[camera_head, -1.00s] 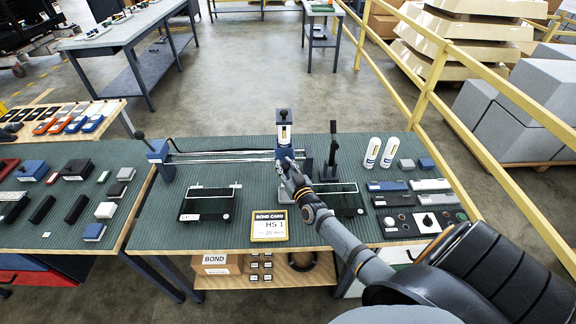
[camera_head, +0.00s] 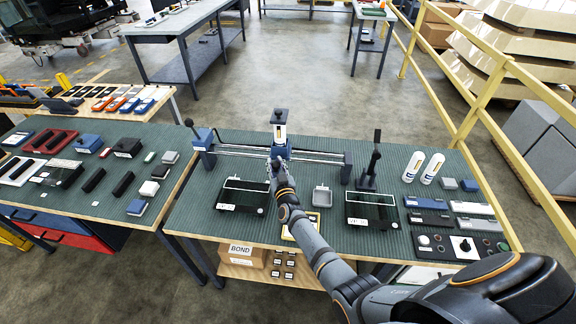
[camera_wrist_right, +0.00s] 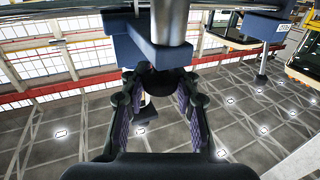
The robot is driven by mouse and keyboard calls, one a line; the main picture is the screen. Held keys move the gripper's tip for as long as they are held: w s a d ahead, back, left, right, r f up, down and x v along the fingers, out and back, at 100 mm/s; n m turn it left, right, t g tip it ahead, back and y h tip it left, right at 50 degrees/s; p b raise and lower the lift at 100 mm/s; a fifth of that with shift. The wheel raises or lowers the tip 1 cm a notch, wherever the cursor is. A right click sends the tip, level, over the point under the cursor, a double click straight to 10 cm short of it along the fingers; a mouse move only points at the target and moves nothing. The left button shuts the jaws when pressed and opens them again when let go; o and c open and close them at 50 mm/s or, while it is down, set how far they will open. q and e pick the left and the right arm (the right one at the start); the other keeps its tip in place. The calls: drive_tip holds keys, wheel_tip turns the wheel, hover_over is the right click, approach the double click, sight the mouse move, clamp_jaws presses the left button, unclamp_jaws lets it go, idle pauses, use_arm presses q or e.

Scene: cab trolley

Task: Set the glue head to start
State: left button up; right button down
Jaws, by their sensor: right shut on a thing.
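The glue head (camera_head: 280,131), a blue block with a white and yellow cartridge, stands on a twin-rod rail (camera_head: 318,156) above the bench. It is about midway between the blue left end bracket (camera_head: 204,145) and the dark right end block (camera_head: 347,167). My right gripper (camera_head: 278,170) is at the front of the head, below the cartridge. In the right wrist view my right gripper (camera_wrist_right: 162,88) is shut around a dark round knob (camera_wrist_right: 160,76) under the blue block (camera_wrist_right: 155,38). The arm partly hides the grip in the head view. My left gripper is not in view.
Two dark trays, left (camera_head: 240,194) and right (camera_head: 371,210), stand before the rail. A small grey dish (camera_head: 322,196) lies between them. A black upright lever (camera_head: 371,165), white bottles (camera_head: 432,167) and a control panel (camera_head: 462,246) are right. My arm partly covers the yellow-edged card (camera_head: 314,222).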

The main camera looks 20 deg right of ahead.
drive_tip(key=shift+w+a+f, duration=0.2)
drive_tip(key=shift+w+a, duration=0.15)
drive_tip(key=shift+a, duration=0.4)
drive_tip(key=shift+w+a+f, duration=0.15)
drive_tip(key=shift+w+a, duration=0.15)
drive_tip(key=shift+a, duration=0.4)
drive_tip(key=c, duration=1.3)
unclamp_jaws()
drive_tip(key=o, duration=0.3)
drive_tip(key=shift+r, duration=0.3)
drive_tip(key=s, duration=0.4)
drive_tip(key=s+a, duration=0.1)
drive_tip(key=s, duration=0.3)
drive_tip(key=s+a, duration=0.1)
drive_tip(key=s, duration=0.3)
drive_tip(key=shift+d, duration=0.1)
